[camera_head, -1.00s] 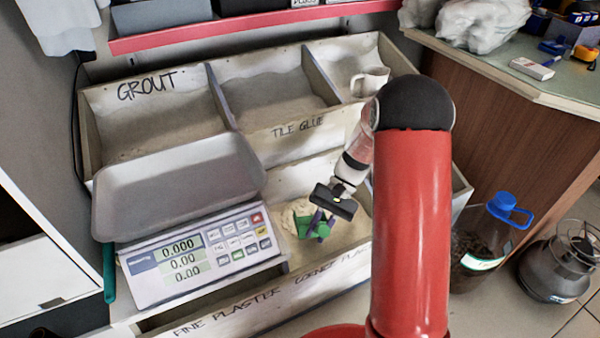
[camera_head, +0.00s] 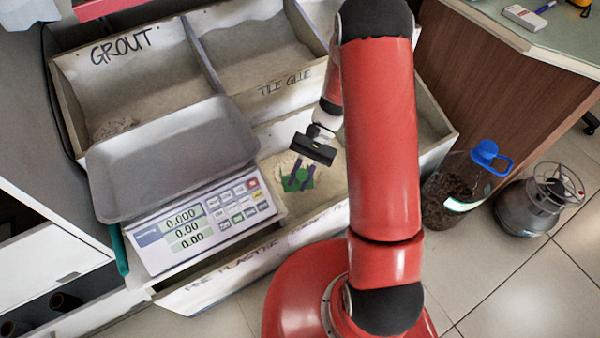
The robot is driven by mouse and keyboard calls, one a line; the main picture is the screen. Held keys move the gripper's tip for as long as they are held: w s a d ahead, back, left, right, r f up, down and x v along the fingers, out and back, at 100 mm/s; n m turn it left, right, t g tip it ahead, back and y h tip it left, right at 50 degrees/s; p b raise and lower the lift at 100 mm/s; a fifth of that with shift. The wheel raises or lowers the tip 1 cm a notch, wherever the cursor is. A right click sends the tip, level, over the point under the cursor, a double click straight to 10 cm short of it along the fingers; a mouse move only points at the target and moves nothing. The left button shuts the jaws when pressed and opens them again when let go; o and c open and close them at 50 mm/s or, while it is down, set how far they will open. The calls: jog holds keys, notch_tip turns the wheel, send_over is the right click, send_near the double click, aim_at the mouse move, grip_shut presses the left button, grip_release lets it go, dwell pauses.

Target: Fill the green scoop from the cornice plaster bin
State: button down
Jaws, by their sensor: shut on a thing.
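The green scoop (camera_head: 299,182) is in the cornice plaster bin (camera_head: 328,204), the front compartment right of the scale. My gripper (camera_head: 300,177) points down into this bin and is shut on the scoop. Its dark fingers cover part of the scoop. The scoop is at or close to the pale plaster (camera_head: 283,163); I cannot tell how deep it sits or whether it holds any. My red arm hides the right part of the bin and much of its front label.
A scale (camera_head: 192,227) with a grey tray (camera_head: 170,160) stands left of the bin and reads 0.000. Grout (camera_head: 140,95) and tile glue (camera_head: 250,50) bins lie behind. A blue-capped jug (camera_head: 460,185) and a gas burner (camera_head: 540,205) stand on the floor at right.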

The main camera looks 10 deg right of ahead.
aim_at(299, 187)
jog(key=shift+g, duration=0.3)
jog(key=shift+w+f, duration=0.15)
jog(key=shift+f, duration=0.9)
jog(key=shift+w+f, duration=0.15)
jog(key=shift+f, duration=0.85)
jog(key=shift+w+f+b, duration=0.15)
jog(key=shift+f+b, duration=0.9)
jog(key=shift+f, duration=0.05)
jog(key=shift+w+d+f+n+t+h+b, duration=0.1)
jog(key=shift+w+f+n+t+b, duration=0.1)
jog(key=shift+w+f+t+b, duration=0.85)
jog(key=shift+w+a+f+n+t+h+b, duration=0.1)
jog(key=shift+w+f+n+t+b, duration=0.2)
jog(key=shift+f+b, duration=1.35)
jog(key=shift+w+d+f+n+t+h+b, duration=0.1)
jog(key=shift+w+f+t+b, duration=0.6)
jog(key=shift+f+b, duration=0.65)
jog(key=shift+t, duration=0.45)
jog(key=shift+w+f+b, duration=0.25)
jog(key=shift+w+b, duration=0.3)
jog(key=shift+w, duration=0.45)
jog(key=shift+w+f+b, duration=0.2)
jog(key=shift+w+b, duration=0.3)
jog(key=shift+w, duration=0.45)
jog(key=f+t+b, duration=0.1)
jog(key=b, duration=0.1)
jog(key=s+f+n+b, duration=0.1)
jog(key=b, duration=0.2)
jog(key=shift+t, duration=0.4)
